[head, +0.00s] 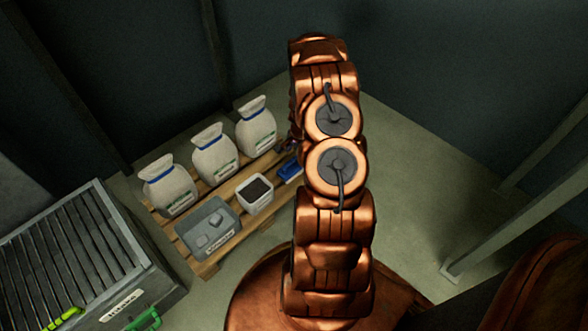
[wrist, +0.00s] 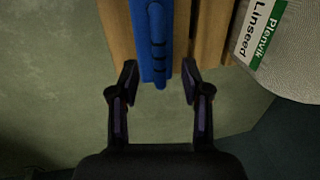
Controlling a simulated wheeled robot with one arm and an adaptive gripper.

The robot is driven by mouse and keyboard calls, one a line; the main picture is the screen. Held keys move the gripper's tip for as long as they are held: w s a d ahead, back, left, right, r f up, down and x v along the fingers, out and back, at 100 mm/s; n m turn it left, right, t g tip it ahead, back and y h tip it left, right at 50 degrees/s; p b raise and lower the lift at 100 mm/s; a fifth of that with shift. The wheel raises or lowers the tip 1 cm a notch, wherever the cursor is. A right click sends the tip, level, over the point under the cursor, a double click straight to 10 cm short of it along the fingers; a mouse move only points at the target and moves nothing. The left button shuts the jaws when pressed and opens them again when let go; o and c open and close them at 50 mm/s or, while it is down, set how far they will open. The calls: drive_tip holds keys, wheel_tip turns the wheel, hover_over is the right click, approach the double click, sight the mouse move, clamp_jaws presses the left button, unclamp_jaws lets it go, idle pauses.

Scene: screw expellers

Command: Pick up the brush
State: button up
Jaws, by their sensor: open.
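A blue handle (wrist: 157,40), which looks like the brush's, runs down from the top edge of the wrist view over the pallet boards. Its far end is outside that view, so I cannot see bristles. My gripper (wrist: 160,82) is open and empty, with one finger on each side of the handle's near end in the picture. I cannot tell the height gap between them. In the head view a blue object (head: 290,171), seemingly the same thing, lies on the pallet beside my arm, which partly hides that area.
The wooden pallet (head: 206,268) holds several white sacks (head: 213,158), a grey bin (head: 207,227) and a small tub of dark material (head: 256,193). A sack labelled Linseed (wrist: 291,45) stands close at right in the wrist view. A slatted grey machine (head: 85,255) is at left.

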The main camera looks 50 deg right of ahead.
sight(294, 159)
drive_tip(key=f+b, duration=0.1)
drive_tip(key=f, duration=0.3)
drive_tip(key=w+f+b, duration=0.1)
drive_tip(key=f, duration=0.1)
drive_tip(key=shift+d+f+b, duration=0.15)
drive_tip(key=shift+f+b, duration=0.15)
drive_tip(key=shift+c, duration=0.2)
clamp_jaws()
